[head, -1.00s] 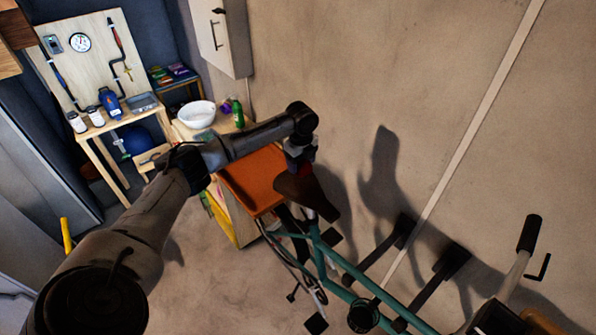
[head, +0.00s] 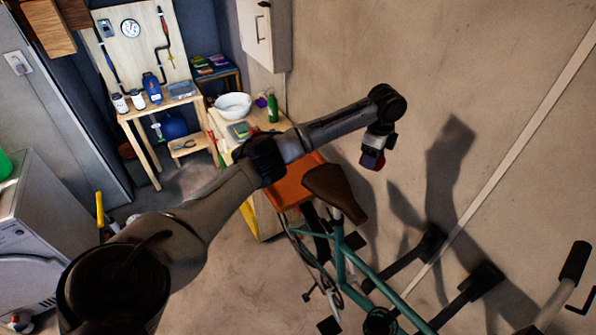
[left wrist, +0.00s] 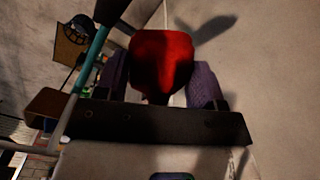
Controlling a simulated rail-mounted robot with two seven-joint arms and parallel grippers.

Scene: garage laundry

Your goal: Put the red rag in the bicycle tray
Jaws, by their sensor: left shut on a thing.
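My left gripper (head: 379,145) is shut on the red rag (head: 372,161) and holds it in the air, right of and above the brown saddle of the teal bicycle (head: 341,262). In the left wrist view the rag (left wrist: 162,55) bulges between the two fingers (left wrist: 160,84). A flat orange surface (head: 290,191) lies behind the saddle. I cannot tell whether it is the bicycle tray or part of the bench. The left wrist view also shows an orange-brown panel (left wrist: 70,50) near a teal tube. My right gripper is not in view.
A wooden bench (head: 219,127) with a white bowl (head: 233,105) and green bottle (head: 272,108) stands behind my left arm. A pegboard table (head: 150,109) is at the back left, a washer (head: 40,235) at the left edge. The wall is close on the right.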

